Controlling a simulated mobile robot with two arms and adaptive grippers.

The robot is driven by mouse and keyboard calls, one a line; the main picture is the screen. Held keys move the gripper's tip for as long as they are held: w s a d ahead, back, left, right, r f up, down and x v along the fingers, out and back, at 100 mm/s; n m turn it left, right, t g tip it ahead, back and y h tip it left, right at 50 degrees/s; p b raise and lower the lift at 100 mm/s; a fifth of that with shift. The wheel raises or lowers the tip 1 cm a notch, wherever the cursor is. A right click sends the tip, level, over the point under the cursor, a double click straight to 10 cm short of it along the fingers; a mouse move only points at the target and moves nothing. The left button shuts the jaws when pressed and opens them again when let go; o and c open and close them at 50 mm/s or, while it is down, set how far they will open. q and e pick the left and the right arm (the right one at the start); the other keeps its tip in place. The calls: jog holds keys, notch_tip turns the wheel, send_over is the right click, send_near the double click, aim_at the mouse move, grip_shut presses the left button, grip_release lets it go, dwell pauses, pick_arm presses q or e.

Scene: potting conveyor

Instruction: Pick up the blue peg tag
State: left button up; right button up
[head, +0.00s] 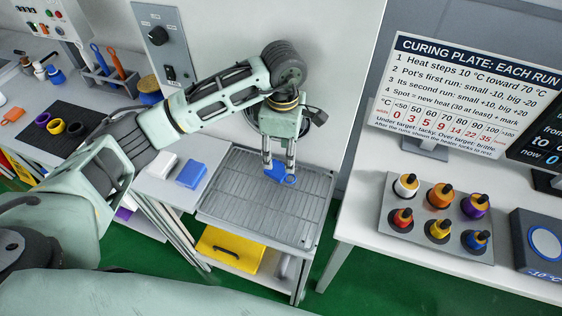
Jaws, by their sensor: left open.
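The blue peg tag (278,174) is a small flat blue piece with a ring-like end. The fingers hide part of the tag. My right gripper is not in view.
A blue block (191,174) and a white block (162,165) sit left of the rack. A yellow case (230,249) is on the shelf below. A holder (432,247) with several coloured bottles stands on the right table. An orange tag (12,116) lies far left.

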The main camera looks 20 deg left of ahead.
aim_at(282, 171)
pick_arm(q)
jog(key=f+p, duration=0.1)
jog(key=f, duration=0.2)
jog(key=shift+s+p, duration=0.35)
jog(key=shift+s, duration=0.05)
notch_tip(282, 171, down, 3)
jog(key=shift+w+r+p, duration=0.15)
jog(key=shift+r+p, duration=0.05)
jog(key=shift+p, duration=0.25)
jog(key=shift+f, duration=0.5)
jog(key=c, duration=1)
jog(key=shift+o, duration=0.2)
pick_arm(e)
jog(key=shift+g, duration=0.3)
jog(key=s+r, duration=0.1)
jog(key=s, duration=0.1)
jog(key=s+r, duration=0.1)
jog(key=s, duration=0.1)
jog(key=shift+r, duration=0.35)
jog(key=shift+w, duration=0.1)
